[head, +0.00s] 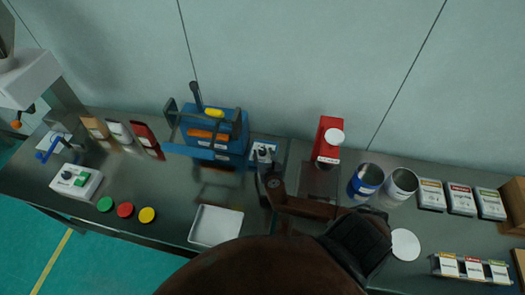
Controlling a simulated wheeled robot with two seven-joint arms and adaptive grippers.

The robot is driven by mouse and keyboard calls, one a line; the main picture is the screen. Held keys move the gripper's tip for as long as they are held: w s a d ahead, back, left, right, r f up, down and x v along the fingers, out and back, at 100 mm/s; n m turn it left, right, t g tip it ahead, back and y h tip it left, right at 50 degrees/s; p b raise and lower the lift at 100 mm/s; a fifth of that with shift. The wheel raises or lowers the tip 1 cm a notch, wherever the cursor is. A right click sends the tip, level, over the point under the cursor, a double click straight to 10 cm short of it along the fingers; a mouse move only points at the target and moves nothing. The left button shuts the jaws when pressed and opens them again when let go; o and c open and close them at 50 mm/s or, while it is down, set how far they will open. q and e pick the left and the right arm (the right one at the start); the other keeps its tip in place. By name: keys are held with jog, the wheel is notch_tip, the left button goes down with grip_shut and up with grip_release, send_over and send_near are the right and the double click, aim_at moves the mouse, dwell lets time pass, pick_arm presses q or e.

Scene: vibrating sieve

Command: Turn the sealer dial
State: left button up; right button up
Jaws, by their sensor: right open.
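The blue sealer (213,134) with a black lever and a yellow part stands at the back, left of the middle. Next to its right side is a small light panel with a dark dial (263,152). My right gripper (262,172) is open and empty, with its fingers right at the near side of this panel. The fingers partly cover the panel, and I cannot tell whether they touch the dial. My left gripper is not in view.
A red device (328,138) and two cans, one blue (365,182), stand right of my gripper. A white tray (215,226) lies in front. At left are a control box (76,181) and coloured discs (125,210). Labelled packs (461,199) are at right.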

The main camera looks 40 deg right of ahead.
aim_at(263, 151)
jog(key=shift+x, duration=1.95)
jog(key=shift+c, duration=0.5)
jog(key=c, duration=1)
jog(key=shift+c, duration=0.2)
jog(key=shift+c, duration=0.2)
